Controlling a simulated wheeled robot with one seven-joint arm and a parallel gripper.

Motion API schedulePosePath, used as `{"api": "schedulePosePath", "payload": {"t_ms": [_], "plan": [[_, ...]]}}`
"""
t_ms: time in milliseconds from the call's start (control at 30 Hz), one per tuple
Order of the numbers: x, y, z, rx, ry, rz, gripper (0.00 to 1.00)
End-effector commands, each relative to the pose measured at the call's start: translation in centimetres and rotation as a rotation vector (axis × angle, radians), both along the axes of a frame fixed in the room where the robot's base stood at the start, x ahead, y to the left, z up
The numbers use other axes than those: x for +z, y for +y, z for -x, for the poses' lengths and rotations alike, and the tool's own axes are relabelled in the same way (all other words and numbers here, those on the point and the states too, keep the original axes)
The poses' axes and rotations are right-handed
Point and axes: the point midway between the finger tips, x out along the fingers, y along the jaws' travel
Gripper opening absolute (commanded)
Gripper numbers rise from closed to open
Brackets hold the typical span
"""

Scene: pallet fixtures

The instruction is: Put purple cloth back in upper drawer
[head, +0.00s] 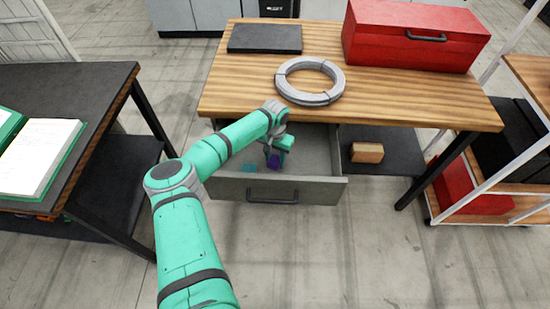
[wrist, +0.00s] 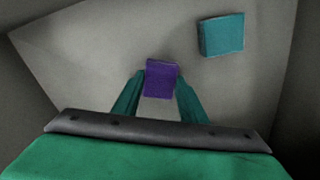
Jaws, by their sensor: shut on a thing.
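The upper drawer (head: 316,190) under the wooden table top is pulled open. My gripper (head: 273,158) is inside the drawer opening, near its middle. The purple cloth (head: 273,162) is at the fingertips. In the wrist view the purple cloth (wrist: 161,79) looks like a small folded block between the two green fingers of my gripper (wrist: 160,95), which are shut on it. Whether the cloth touches the drawer floor cannot be told. A teal cloth (wrist: 221,35) lies on the drawer floor, apart from the fingers; it also shows in the head view (head: 250,167).
On the table top (head: 390,98) are a grey cable coil (head: 336,95), a dark flat slab (head: 265,38) and a red toolbox (head: 400,38). A brown block (head: 367,152) sits on the shelf right of the drawer. A dark table with an open book (head: 38,155) stands left.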

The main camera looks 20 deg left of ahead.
Motion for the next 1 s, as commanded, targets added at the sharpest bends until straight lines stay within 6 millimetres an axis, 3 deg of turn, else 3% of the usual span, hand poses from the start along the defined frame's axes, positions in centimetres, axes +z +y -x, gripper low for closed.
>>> {"api": "schedulePosePath", "payload": {"t_ms": [33, 100, 533, 1000], "plan": [[-0.1, -0.1, 0.0, -0.001, 0.0, 0.0, 0.41], [-0.1, 0.0, 0.0, 0.0, 0.0, 0.0, 0.57], [0.8, 0.1, 0.0, 0.001, -0.001, 0.0, 0.57], [9.4, 0.0, 0.0, -0.001, -0.002, -0.001, 0.57]]}}
